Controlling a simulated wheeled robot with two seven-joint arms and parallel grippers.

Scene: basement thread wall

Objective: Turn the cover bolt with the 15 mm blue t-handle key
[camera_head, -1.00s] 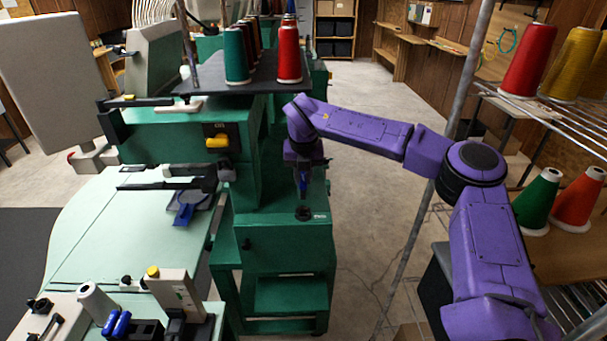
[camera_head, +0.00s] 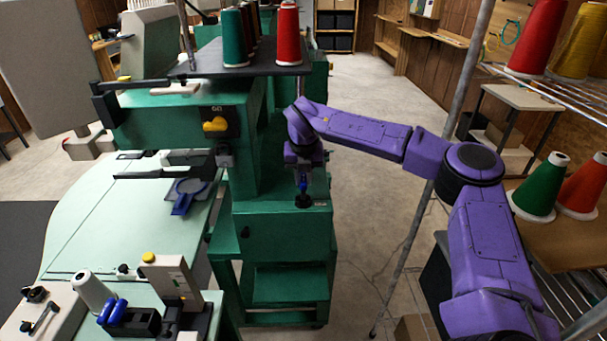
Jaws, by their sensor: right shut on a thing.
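My right gripper (camera_head: 303,166), at the end of the purple arm, is over the green machine's lower ledge. It is shut on the blue t-handle key (camera_head: 303,184), which points down; the gripper hides its upper part. The dark cover bolt (camera_head: 303,201) is on the ledge right below the key. The key's lower end appears to meet the bolt, but I cannot tell whether it is seated. My left gripper is out of view.
Thread cones, including a red one (camera_head: 288,36), stand on the machine's top shelf. A pale green table (camera_head: 95,225) on the left bears a dark holder (camera_head: 130,322) with blue handles. A slanted metal pole (camera_head: 407,238) stands right of the machine, beside my arm.

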